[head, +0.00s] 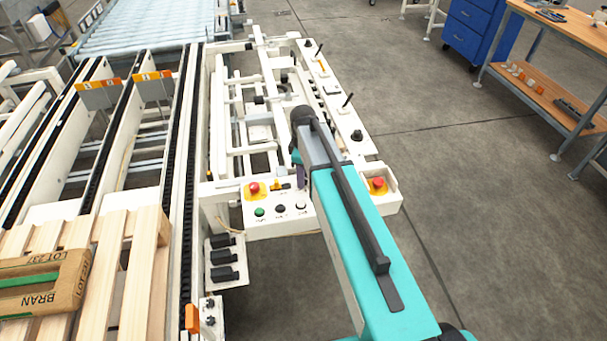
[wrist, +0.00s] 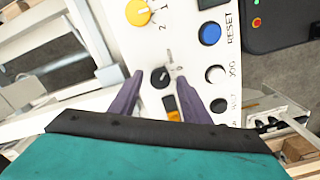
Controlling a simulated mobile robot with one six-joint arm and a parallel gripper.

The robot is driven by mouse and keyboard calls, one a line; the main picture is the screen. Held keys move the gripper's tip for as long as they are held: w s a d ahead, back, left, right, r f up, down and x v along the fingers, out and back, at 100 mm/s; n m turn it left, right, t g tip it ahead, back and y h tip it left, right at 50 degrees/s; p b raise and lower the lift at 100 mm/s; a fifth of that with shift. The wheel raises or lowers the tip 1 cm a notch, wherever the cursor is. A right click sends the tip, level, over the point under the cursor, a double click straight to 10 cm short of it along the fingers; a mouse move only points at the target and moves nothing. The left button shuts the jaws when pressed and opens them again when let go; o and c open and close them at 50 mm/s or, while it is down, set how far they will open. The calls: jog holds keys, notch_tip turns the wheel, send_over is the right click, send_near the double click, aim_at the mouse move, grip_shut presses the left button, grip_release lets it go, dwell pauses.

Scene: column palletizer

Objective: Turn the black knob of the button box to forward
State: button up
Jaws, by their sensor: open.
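The white button box (head: 270,228) is in the middle of the head view, its right part behind my arm. In the wrist view, its panel (wrist: 188,62) fills the centre. The black knob (wrist: 160,77) is a small round dial with a pale mark, its setting too small to read. My gripper (wrist: 159,75) is open. Its two purple fingers appear on either side of the knob; I cannot tell whether they touch it. In the head view I cannot make out the knob, and a purple finger (head: 300,175) shows over the box.
Beside the knob are a yellow dial (wrist: 138,12), a grey metal piece (wrist: 171,59), a blue RESET button (wrist: 209,33) and a white JOG button (wrist: 214,74). An orange part (wrist: 172,108) lies between the fingers. A red stop button (head: 254,188) stands left on the box.

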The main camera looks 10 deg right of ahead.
jog(key=shift+c, duration=0.3)
jog(key=c, duration=1)
jog(key=shift+d+m, duration=0.1)
jog(key=shift+m, duration=0.4)
jog(key=m+b, duration=0.1)
jog(key=m, duration=0.2)
jog(key=shift+m, duration=0.3)
jog(key=m, duration=0.4)
jog(key=shift+b, duration=0.4)
jog(key=m, duration=0.4)
jog(key=shift+w, duration=0.1)
jog(key=m, duration=0.5)
jog(key=shift+d+b, duration=0.1)
jog(key=shift+b, duration=0.3)
jog(key=shift+m, duration=0.3)
